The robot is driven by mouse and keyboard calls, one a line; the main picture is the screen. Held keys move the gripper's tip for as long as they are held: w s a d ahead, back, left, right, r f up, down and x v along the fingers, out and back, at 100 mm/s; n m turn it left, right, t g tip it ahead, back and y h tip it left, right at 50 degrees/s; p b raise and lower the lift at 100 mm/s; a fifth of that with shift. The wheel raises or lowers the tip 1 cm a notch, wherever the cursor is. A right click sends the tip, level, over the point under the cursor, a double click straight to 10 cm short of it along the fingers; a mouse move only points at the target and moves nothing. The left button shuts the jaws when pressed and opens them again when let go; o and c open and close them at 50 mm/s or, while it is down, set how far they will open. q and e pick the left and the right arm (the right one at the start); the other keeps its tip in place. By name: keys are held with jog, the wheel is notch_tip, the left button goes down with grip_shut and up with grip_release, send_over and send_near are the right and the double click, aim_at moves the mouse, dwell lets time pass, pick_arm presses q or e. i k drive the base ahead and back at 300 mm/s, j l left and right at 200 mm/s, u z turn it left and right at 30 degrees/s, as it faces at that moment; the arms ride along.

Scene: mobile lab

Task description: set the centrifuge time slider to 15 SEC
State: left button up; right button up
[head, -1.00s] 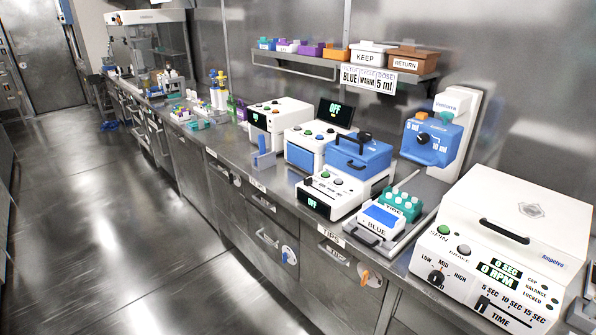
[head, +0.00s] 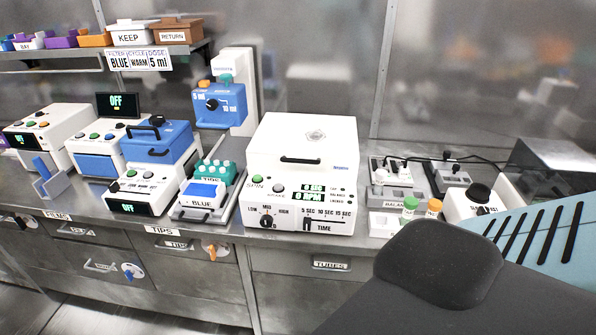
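The white centrifuge (head: 300,145) stands on the bench in the middle of the head view, its lid shut with a black handle. Its front panel has a time slider (head: 306,225), whose dark knob is at the left end of the slot, by the 5 SEC label. The 10 SEC and 15 SEC labels are further right, with TIME below. A green SPIN button, a grey button and a LOW/MID/HIGH knob (head: 266,221) are left of the slider. The displays above are lit, but their digits are blurred. Neither of my grippers is in view.
A dark link of my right arm (head: 440,262) fills the lower right. Left of the centrifuge are a tray with a blue-labelled box (head: 202,192) and a blue-topped device (head: 150,145). Right of it are green- and orange-capped bottles (head: 409,208) and a scale-like device (head: 478,200).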

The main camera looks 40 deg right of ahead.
aim_at(307, 221)
jog(key=j, duration=0.35)
jog(key=i+j, duration=0.1)
jog(key=j, duration=0.25)
jog(key=z, duration=1.65)
